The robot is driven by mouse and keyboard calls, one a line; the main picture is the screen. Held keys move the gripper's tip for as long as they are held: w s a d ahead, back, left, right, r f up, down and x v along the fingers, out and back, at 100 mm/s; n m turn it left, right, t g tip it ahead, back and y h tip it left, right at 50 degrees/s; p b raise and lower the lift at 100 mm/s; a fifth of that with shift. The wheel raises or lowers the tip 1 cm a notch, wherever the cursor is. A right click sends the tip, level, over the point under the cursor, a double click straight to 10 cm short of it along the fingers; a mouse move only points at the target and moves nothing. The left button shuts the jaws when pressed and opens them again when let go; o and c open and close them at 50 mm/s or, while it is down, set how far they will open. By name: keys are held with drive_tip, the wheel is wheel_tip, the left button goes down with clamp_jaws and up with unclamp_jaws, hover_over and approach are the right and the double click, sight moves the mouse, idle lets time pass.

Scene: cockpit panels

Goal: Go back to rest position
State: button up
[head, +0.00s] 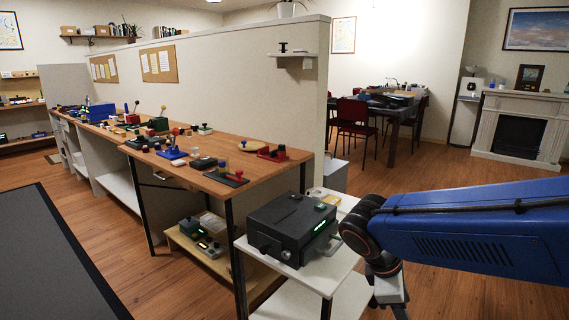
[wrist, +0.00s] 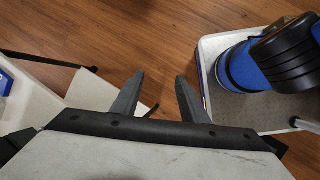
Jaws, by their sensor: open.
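My gripper (wrist: 157,95) shows in the wrist view with its two dark fingers apart and nothing between them. It hangs above the wooden floor. In the head view my blue arm comes in from the right, and its wrist end is low beside the small white side table (head: 338,262). The fingertips are cut off or hidden at the bottom of the head view.
A black box (head: 292,228) with green lights stands on the side table, close to my arm. A long wooden workbench (head: 200,165) with many small coloured devices runs along the partition. Open wooden floor (head: 465,205) lies behind my arm, before a dining table and fireplace.

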drive_tip(key=s+d+r+m+t+y, duration=0.1)
drive_tip(key=s+m+t+y, duration=0.1)
drive_tip(key=s+m, duration=0.2)
drive_tip(key=s+d+r+m+t+y, duration=0.1)
drive_tip(key=s+d+m+t+y, duration=0.1)
drive_tip(key=m, duration=0.8)
drive_tip(key=shift+s+r+y, duration=0.25)
drive_tip(key=shift+s+y, duration=0.45)
drive_tip(key=shift+s, duration=0.4)
drive_tip(key=shift+o, duration=0.4)
